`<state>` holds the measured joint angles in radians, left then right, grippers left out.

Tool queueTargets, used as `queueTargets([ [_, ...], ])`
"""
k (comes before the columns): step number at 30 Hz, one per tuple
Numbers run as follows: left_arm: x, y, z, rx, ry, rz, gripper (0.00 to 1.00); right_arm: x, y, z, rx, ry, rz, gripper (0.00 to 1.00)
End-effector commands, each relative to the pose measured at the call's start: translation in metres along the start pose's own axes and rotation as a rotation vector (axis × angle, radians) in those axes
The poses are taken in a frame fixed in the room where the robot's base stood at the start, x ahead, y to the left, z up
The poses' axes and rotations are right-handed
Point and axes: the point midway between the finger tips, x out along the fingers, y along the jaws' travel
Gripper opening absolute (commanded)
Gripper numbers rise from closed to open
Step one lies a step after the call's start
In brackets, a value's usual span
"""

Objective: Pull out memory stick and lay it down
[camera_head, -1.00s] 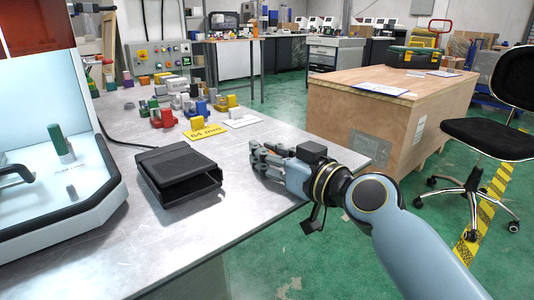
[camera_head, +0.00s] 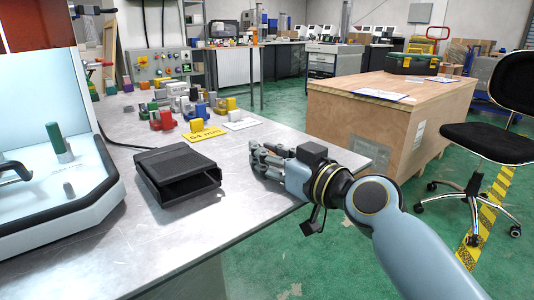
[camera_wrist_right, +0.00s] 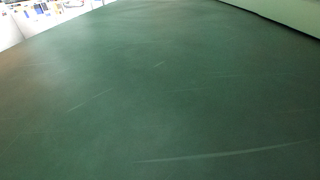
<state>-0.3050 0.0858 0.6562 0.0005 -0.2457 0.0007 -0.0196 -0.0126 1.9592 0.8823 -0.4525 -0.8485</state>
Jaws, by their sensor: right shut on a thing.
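My right gripper (camera_head: 266,160) is low over the right part of the grey metal worktable, its grey fingers pointing left. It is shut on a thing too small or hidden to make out. A black box (camera_head: 176,166) with an open slot in its front lies on the table to the left of the gripper, apart from it. I cannot pick out a memory stick in either view. My left gripper is not in view.
A white machine (camera_head: 95,205) with a green-topped post (camera_head: 55,138) stands at the left. Several coloured blocks and a yellow "64 mm" label (camera_head: 203,134) lie behind the black box. The table front (camera_head: 140,255) is bare. A wooden crate (camera_head: 355,120) stands beyond the gripper.

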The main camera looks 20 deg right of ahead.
Motion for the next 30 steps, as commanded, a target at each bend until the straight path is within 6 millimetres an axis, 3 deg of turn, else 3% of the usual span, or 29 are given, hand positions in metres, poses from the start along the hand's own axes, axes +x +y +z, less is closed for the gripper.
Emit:
queueTargets([
  [1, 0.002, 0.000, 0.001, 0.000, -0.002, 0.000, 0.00, -0.003, -0.003, 0.025, 0.019, -0.046, -0.009, 0.00],
  [2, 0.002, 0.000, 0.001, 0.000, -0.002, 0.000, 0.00, -0.003, -0.003, 0.025, 0.019, -0.046, -0.009, 0.22],
  [8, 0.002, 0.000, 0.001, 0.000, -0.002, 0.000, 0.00, -0.003, -0.003, 0.025, 0.020, -0.046, -0.009, 0.48],
  [19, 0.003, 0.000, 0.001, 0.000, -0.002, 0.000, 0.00, -0.011, -0.003, 0.025, 0.019, -0.045, -0.009, 0.48],
  [30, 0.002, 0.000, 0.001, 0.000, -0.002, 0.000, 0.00, -0.087, -0.003, 0.014, 0.002, -0.029, -0.007, 0.48],
])
